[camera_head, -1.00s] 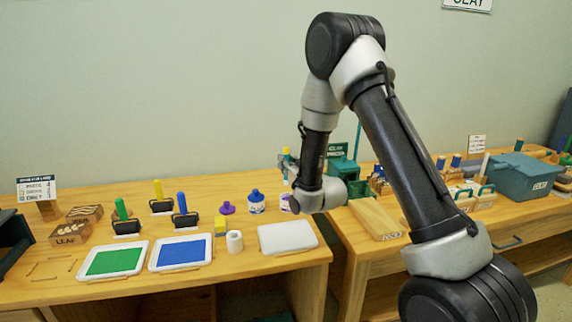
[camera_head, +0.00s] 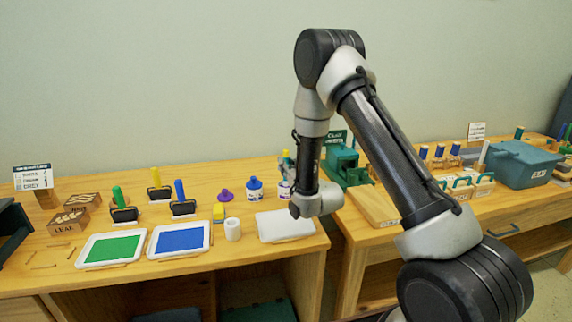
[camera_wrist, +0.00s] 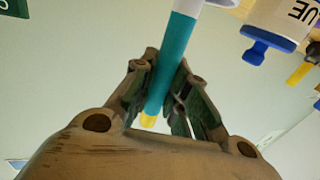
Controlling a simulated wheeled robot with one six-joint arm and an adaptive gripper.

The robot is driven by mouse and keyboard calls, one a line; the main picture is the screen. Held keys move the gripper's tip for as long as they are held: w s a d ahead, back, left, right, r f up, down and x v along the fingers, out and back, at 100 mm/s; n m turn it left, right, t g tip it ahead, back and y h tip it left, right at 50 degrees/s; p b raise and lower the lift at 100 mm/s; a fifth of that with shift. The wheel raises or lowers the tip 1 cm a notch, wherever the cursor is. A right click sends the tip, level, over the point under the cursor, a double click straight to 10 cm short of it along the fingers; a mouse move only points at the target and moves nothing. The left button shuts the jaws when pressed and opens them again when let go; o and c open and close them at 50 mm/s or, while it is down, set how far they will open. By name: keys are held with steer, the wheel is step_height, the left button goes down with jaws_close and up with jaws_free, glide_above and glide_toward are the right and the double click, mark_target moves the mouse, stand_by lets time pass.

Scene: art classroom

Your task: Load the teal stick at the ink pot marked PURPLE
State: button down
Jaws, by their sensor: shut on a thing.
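The teal stick (camera_wrist: 176,50) with its yellow end (camera_wrist: 148,121) is between the fingers of my gripper (camera_wrist: 165,95), which is shut on it. In the wrist view the scene is upside down, so the yellow end is uppermost. The stick's lower end reaches a pale shape at the top edge; I cannot tell whether it is inside a pot. In the head view a white pot with a purple label (camera_head: 284,188) stands below my gripper, partly hidden by my arm. Its marking is not readable. A purple cap (camera_head: 225,196) lies to the left.
The blue-capped pot (camera_head: 255,190) stands close beside it and also shows in the wrist view (camera_wrist: 278,22). A white tray (camera_head: 285,226), a white cup (camera_head: 232,230), a blue tray (camera_head: 180,239) and a green tray (camera_head: 112,249) lie in front. A teal press (camera_head: 345,165) stands right.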

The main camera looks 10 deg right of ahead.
mark_target(286, 150)
steer(key=shift+f, duration=0.5)
stand_by(1.3)
steer(key=shift+r, duration=0.1)
steer(key=shift+r, duration=3.4)
